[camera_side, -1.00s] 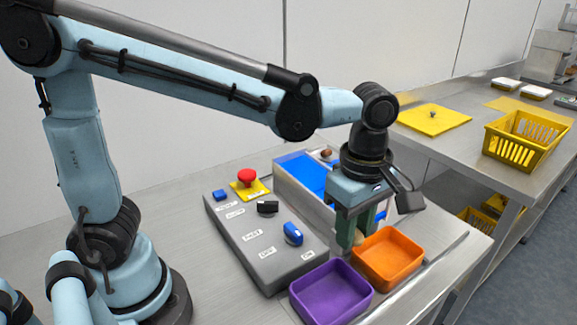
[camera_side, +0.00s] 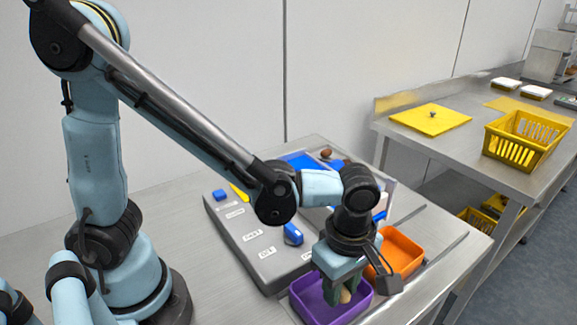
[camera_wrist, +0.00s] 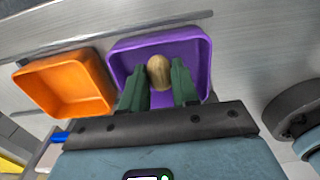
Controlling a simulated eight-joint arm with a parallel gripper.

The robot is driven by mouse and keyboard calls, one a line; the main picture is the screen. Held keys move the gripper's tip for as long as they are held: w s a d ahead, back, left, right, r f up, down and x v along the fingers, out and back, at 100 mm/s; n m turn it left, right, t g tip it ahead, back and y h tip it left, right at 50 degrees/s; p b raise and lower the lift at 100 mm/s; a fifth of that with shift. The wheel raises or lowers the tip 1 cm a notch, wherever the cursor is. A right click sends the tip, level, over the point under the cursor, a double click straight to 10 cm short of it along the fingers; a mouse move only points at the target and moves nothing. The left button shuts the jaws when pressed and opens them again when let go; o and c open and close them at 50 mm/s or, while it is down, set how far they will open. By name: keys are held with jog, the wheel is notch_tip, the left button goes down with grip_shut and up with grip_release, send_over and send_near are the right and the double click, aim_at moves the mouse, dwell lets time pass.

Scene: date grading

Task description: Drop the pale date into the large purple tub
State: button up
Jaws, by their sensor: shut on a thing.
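The pale date (camera_wrist: 159,72) is tan and held between the green fingers of my gripper (camera_wrist: 158,85). The date also shows in the side view (camera_side: 345,296), low between the fingertips. My gripper (camera_side: 342,294) is shut on it and points down over the purple tub (camera_side: 364,305). In the wrist view the purple tub (camera_wrist: 203,52) lies behind and around the date and fingertips. I cannot tell whether the date touches the tub's floor.
An orange tub (camera_side: 416,244) stands beside the purple one; it also shows in the wrist view (camera_wrist: 95,65). A grey control box (camera_side: 265,262) with a blue knob (camera_side: 293,234) is left of the tubs. A brown date (camera_side: 326,153) lies near the blue surface (camera_side: 298,161) behind.

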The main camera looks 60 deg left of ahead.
jog(key=o, duration=0.8)
notch_tip(320, 180, up, 12)
dwell(0.7)
jog(key=a+f+m+t, duration=0.1)
jog(key=a+m+t, duration=0.1)
jog(key=a+m, duration=0.3)
jog(key=a+m+t, duration=0.2)
jog(key=a+m, duration=0.3)
jog(key=a, duration=0.1)
jog(key=w+a+f+m+t, duration=0.1)
jog(key=a+m+t, duration=0.1)
jog(key=a+m, duration=0.3)
jog(key=shift+a+f+m, duration=0.15)
jog(key=shift+f+m, duration=0.15)
jog(key=shift+m, duration=0.3)
jog(key=shift+s+a+f+m+t, duration=0.15)
jog(key=shift+a+m+t, duration=0.5)
jog(key=shift+m, duration=0.25)
